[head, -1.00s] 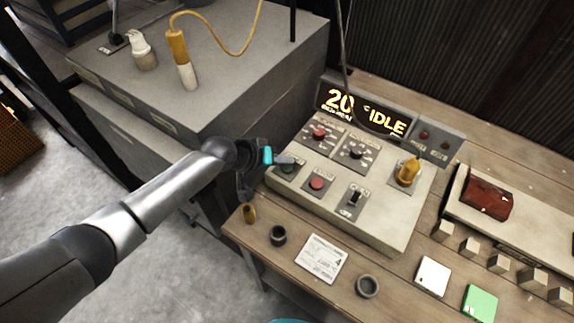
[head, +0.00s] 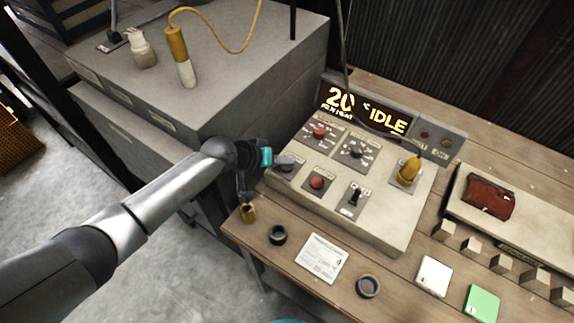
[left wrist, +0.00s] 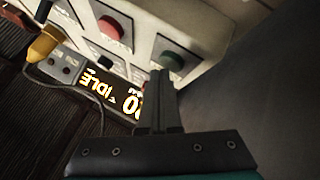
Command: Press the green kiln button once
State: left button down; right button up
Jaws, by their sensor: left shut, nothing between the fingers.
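The control panel (head: 390,225) on the wooden bench has a display (head: 362,108) reading 20 and IDLE. The green button (left wrist: 170,62) shows in the left wrist view, just beyond my fingertips. In the head view it is mostly hidden by my left gripper (head: 288,161), which is shut and empty at the panel's left edge. I cannot tell whether the fingertips touch the button. A red button (head: 317,182) sits to its right. My right gripper is not in view.
A red knob (head: 319,132), a black knob (head: 356,152), a black switch (head: 355,196) and a yellow lever (head: 410,170) crowd the panel. A large grey box (head: 240,85) stands left of it. Black rings, a label card (head: 322,258) and a brass piece (head: 249,212) lie in front.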

aim_at(284, 169)
pick_arm(q)
jog(key=shift+f+b, duration=0.45)
jog(key=shift+f, duration=0.05)
dwell(0.7)
jog(key=shift+r, duration=0.1)
jog(key=shift+r+p, duration=0.8)
jog(key=shift+p, duration=0.1)
notch_tip(284, 169, up, 5)
jog(key=p, duration=0.5)
jog(key=shift+r, duration=0.1)
dwell(0.5)
